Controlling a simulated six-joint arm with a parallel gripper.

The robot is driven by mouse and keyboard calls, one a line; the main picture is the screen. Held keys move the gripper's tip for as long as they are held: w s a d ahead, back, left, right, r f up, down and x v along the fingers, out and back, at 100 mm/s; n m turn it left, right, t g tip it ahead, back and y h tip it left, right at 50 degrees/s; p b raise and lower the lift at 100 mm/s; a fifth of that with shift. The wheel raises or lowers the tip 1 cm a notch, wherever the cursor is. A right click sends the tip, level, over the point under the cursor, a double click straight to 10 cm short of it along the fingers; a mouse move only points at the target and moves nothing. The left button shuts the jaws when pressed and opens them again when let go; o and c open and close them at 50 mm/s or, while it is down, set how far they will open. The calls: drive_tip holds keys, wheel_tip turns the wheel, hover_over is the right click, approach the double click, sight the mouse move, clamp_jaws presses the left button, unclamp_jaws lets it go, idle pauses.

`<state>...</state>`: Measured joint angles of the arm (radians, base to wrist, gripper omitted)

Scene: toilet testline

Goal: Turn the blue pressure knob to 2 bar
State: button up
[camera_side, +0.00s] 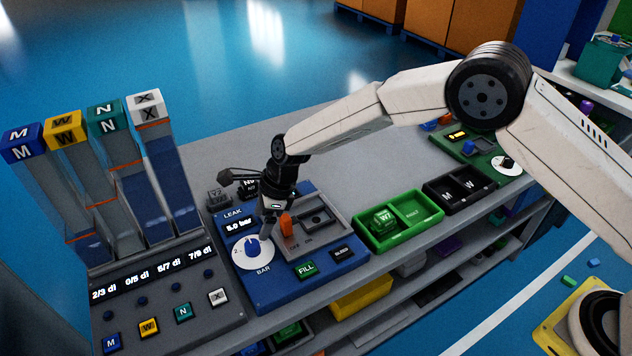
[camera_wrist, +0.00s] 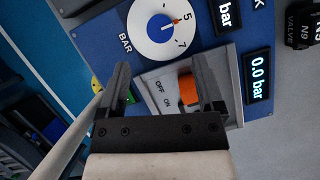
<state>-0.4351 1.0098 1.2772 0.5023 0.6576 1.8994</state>
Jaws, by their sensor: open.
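The blue pressure knob (camera_side: 252,247) sits on a white round dial on the blue leak panel (camera_side: 262,293). The wrist view shows the knob (camera_wrist: 160,28) with its orange pointer close to the 5 mark. The LEAK display (camera_side: 242,226) reads 5.0 bar. My gripper (camera_side: 270,222) is low over the panel, next to the knob. In the wrist view my open gripper (camera_wrist: 163,74) has nothing held in its jaws, and the knob appears beyond the fingertips. Whether the fingers touch the panel is unclear.
An orange OFF/ON lever (camera_side: 286,225) stands close beside my gripper and shows near the right finger in the wrist view (camera_wrist: 188,89). FILL (camera_side: 305,269) and BLEED (camera_side: 342,254) buttons are on the panel. A second display (camera_wrist: 259,75) reads 0.0 bar. Green trays (camera_side: 424,235) stand right.

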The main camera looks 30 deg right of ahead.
sight(252, 243)
drive_tip(key=shift+f, duration=0.1)
drive_tip(key=shift+x, duration=3.8)
clamp_jaws()
drive_tip(key=shift+n, duration=0.4)
drive_tip(key=n+g, duration=0.2)
drive_tip(key=n, duration=0.2)
drive_tip(key=shift+w, duration=0.1)
drive_tip(key=shift+n+g+h, duration=0.15)
drive_tip(key=shift+n+g, duration=0.35)
drive_tip(key=shift+n, duration=0.85)
drive_tip(key=shift+n+g+h, duration=0.15)
drive_tip(key=shift+n+g, duration=0.35)
drive_tip(key=shift+n, duration=0.85)
